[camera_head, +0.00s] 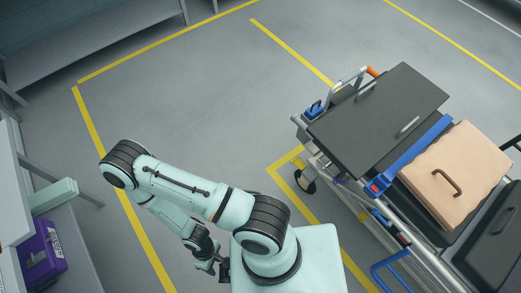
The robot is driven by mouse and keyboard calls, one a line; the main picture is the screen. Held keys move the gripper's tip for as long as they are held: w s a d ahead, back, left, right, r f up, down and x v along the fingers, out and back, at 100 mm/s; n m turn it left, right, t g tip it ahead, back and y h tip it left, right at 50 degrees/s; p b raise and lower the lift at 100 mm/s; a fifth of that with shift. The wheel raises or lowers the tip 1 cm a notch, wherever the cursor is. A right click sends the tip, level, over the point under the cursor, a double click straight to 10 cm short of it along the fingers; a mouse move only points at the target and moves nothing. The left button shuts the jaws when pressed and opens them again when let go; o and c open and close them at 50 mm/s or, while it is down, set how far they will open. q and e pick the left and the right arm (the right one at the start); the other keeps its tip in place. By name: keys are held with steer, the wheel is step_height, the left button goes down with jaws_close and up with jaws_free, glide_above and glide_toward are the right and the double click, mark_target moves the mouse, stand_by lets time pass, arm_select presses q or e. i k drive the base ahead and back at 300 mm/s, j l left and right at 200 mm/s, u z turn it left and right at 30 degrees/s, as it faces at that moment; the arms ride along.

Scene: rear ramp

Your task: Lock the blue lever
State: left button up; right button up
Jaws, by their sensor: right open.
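A cart (305,150) stands at the right. My right gripper (207,266) is open, low at the bottom centre-left, pointing down, well apart from the cart and touching nothing visible. My left gripper is not in view.
A purple box (40,258) and a pale green box (53,196) are on shelving at the left. The marked floor between is clear.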

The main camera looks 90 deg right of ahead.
mark_target(376, 213)
steer(key=z, duration=5)
